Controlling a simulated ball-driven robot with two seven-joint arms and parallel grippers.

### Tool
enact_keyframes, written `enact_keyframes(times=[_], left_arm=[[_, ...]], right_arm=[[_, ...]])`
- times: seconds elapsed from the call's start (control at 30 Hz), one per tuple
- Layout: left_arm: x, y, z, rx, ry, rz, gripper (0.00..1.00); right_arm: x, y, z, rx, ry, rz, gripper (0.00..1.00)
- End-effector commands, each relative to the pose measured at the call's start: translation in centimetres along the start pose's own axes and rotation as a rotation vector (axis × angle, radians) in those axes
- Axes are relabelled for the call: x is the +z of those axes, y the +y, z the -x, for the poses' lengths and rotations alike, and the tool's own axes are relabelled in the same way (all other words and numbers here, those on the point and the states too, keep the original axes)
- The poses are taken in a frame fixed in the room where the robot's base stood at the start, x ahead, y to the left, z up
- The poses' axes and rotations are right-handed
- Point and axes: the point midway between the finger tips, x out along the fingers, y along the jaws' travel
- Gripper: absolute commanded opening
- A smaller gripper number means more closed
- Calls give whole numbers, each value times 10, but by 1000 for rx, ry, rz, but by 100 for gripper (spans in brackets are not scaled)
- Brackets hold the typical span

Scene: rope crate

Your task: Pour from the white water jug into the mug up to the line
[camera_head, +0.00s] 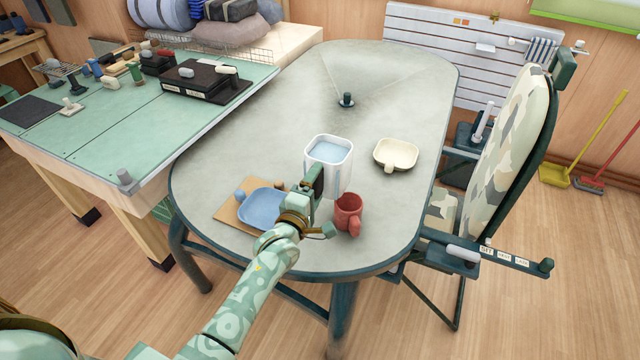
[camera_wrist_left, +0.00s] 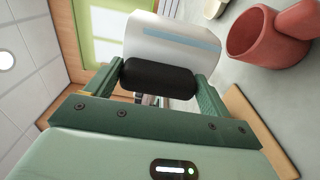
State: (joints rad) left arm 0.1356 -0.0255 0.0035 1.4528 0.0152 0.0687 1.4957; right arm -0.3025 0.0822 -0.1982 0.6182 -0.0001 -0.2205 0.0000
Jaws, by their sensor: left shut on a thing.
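The white water jug (camera_head: 340,168) shows in the head view near the middle of the oval table, with pale blue water visible in its open top. It looks upright. My left gripper (camera_head: 313,182) is shut on the jug's handle side. In the left wrist view a black grip (camera_wrist_left: 160,76) lies between the fingers, with the white jug body (camera_wrist_left: 170,45) behind it. The red mug (camera_head: 347,213) stands on the table just right of my gripper, below the jug in the picture. The wrist view also shows the mug (camera_wrist_left: 262,38). My right gripper is not in view.
A blue plate (camera_head: 262,207) on a brown board (camera_head: 228,214) lies left of my gripper. A cream bowl (camera_head: 396,154) stands right of the jug. A small dark knob (camera_head: 346,100) is farther back. A camouflage chair (camera_head: 510,130) stands at the right.

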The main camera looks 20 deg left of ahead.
Motion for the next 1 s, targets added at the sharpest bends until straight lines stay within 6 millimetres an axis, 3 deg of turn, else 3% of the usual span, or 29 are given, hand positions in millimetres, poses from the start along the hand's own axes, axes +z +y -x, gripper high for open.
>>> enact_keyframes(times=[0.53, 0.97, 1.0], left_arm=[[0, 8, -1, 10, 0, 3, 50], [0, -29, -1, 7, 0, 2, 50], [-3, -21, -1, 13, 0, -64, 50]], right_arm=[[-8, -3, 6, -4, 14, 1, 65], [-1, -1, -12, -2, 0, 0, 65], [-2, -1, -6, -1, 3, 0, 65]])
